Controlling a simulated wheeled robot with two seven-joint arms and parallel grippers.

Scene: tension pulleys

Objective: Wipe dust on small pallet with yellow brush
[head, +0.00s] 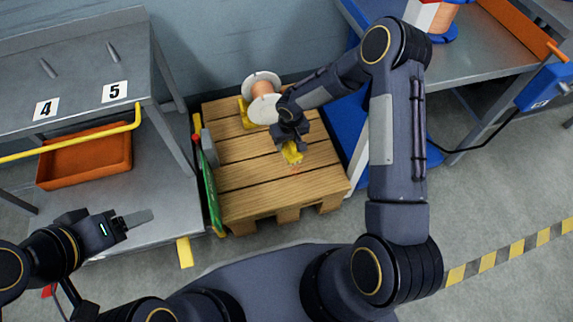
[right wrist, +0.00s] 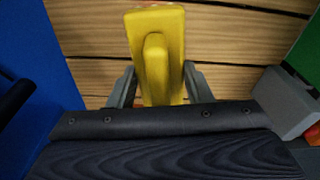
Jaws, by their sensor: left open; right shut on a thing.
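The small wooden pallet (head: 250,205) stands on the floor between the grey table and the blue unit. My right gripper (head: 291,143) is above the pallet's right half, shut on the yellow brush (head: 292,154). In the right wrist view the brush (right wrist: 156,50) sits between the two grey fingers (right wrist: 158,88), over the pallet's planks (right wrist: 230,55). I cannot tell if its bristles touch the wood. Small reddish specks (head: 295,170) show on the planks just in front of the brush. My left gripper (head: 138,219) is open and empty, at the left over the lower shelf.
A copper wire spool (head: 262,88) with white flanges stands at the pallet's back. An orange bin (head: 85,158) is under the grey table (head: 75,70). The pallet's front left is clear.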

